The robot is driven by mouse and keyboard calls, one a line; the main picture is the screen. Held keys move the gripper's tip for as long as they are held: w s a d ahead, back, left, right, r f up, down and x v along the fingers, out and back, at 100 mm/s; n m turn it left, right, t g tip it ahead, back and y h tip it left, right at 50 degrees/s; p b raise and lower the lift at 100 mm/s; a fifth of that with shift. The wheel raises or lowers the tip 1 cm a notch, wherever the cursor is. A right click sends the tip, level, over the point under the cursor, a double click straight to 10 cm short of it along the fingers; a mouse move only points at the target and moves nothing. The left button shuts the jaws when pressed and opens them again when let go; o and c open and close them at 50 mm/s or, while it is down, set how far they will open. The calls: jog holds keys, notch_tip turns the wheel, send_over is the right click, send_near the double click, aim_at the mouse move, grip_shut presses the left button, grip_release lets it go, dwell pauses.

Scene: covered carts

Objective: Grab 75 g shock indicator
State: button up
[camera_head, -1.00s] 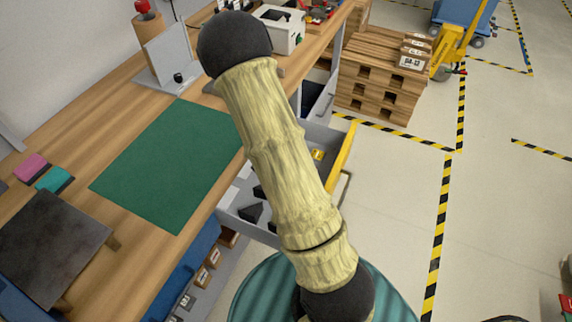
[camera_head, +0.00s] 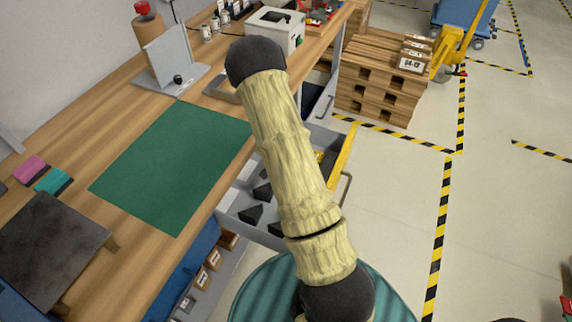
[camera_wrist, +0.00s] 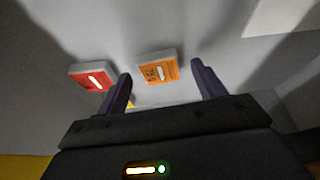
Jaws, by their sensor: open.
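In the wrist view an orange shock indicator (camera_wrist: 158,67) with a white window lies on a light grey surface. Its small print looks like "75" but is too blurred to be sure. A red indicator (camera_wrist: 93,75) lies to its left. My gripper (camera_wrist: 161,77) is open and empty, and the orange indicator appears between and beyond its fingertips. The red one is outside the left finger. A bit of yellow shows beside the left finger. In the head view my arm hides the gripper and part of the open drawer (camera_head: 232,206).
The drawer holds black wedge-shaped pieces (camera_head: 250,214) and has a yellow front edge (camera_head: 341,160). The workbench (camera_head: 150,255) with a green mat (camera_head: 175,160) is at left. Stacked pallets (camera_head: 375,85) stand behind. Open floor lies at right.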

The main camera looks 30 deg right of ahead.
jog(key=shift+w+d+f, duration=0.1)
jog(key=shift+f, duration=0.2)
jog(key=c, duration=1.1)
jog(key=shift+o, duration=0.2)
jog(key=shift+r, duration=0.15)
notch_tip(320, 180, up, 18)
jog(key=p, duration=0.2)
jog(key=shift+w, duration=0.1)
